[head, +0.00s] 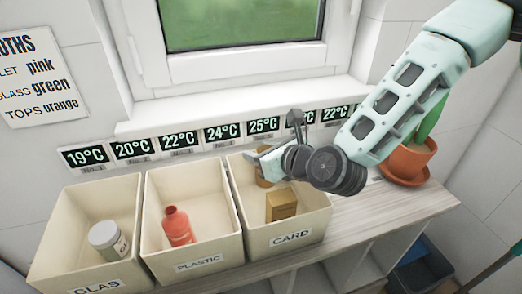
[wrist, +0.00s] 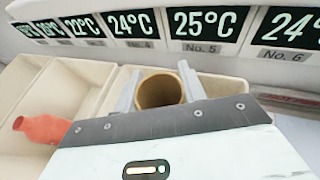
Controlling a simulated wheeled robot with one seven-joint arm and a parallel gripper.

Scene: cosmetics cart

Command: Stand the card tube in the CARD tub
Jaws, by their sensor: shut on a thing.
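The card tube (wrist: 160,92) is a brown hollow cylinder with its open end facing the wrist camera, between the two fingers of my gripper (wrist: 160,88). In the head view the tube (head: 262,178) is partly hidden behind my gripper (head: 264,162), which is shut on it at the back of the CARD tub (head: 262,241). The tube looks roughly upright, over or inside the tub. I cannot tell whether its lower end touches the floor.
A small brown box (head: 281,206) is in the CARD tub. The PLASTIC tub (head: 172,268) to its left holds a red bottle (head: 177,226); the GLASS tub (head: 60,274) holds a jar (head: 108,240). A potted plant (head: 406,162) stands right. Temperature signs (head: 224,133) line the wall behind.

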